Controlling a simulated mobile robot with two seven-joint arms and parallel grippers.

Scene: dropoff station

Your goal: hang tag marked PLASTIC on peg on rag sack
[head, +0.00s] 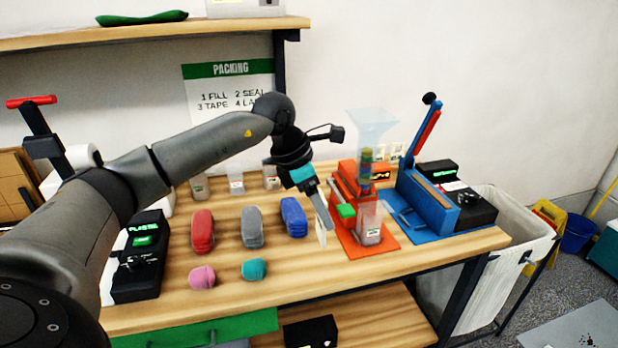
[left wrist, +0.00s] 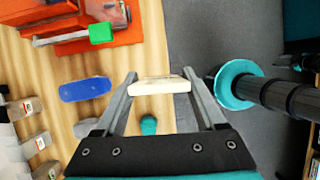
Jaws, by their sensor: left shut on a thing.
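My left gripper (head: 322,214) is shut on a thin cream tag (head: 321,233), held above the table's front edge. The left wrist view shows the tag (left wrist: 160,86) between the two fingers; no marking on it is readable. A white cloth sack (head: 462,296), probably the rag sack, hangs in a frame beyond the table's right end. A small dark fitting (head: 526,257) on its front may be the peg. The tag is apart from the sack, to its left. My right gripper does not show.
A label printer (head: 140,242) with a green PLASTIC display stands at the table's left. Red, grey and blue pouches lie mid-table. An orange filling machine (head: 355,180) and a blue sealer (head: 425,205) stand between the tag and the sack. Floor shows beyond the table's front edge.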

